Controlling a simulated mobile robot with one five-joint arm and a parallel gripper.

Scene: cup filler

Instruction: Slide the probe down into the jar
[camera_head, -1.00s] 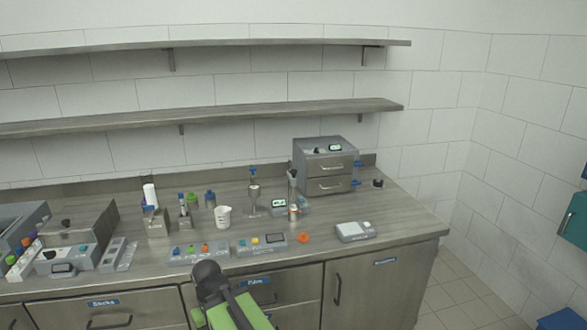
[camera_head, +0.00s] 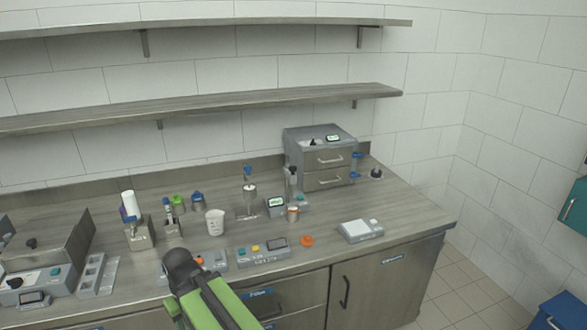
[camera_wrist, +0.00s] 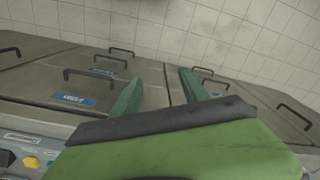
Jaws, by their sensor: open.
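A small jar (camera_head: 293,214) with an orange band stands on the bench in the head view. An upright grey probe (camera_head: 291,182) on a holder rises just behind and above it; whether its tip is inside the jar is too small to tell. A grey meter with a lit screen (camera_head: 275,206) sits beside them. In the wrist view my gripper (camera_wrist: 160,92) is open, with two green fingers apart and nothing between them. It points toward the cabinet fronts, away from the jar. In the head view my arm is at the bench's front edge and the fingertips are hidden.
An orange lid (camera_head: 307,241), a button box (camera_head: 262,253) and a white-topped scale (camera_head: 360,230) lie near the front. A beaker (camera_head: 215,222) and a blue-topped stand (camera_head: 248,195) are left of the jar. A drawer unit (camera_head: 320,150) stands behind. The right bench end is clear.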

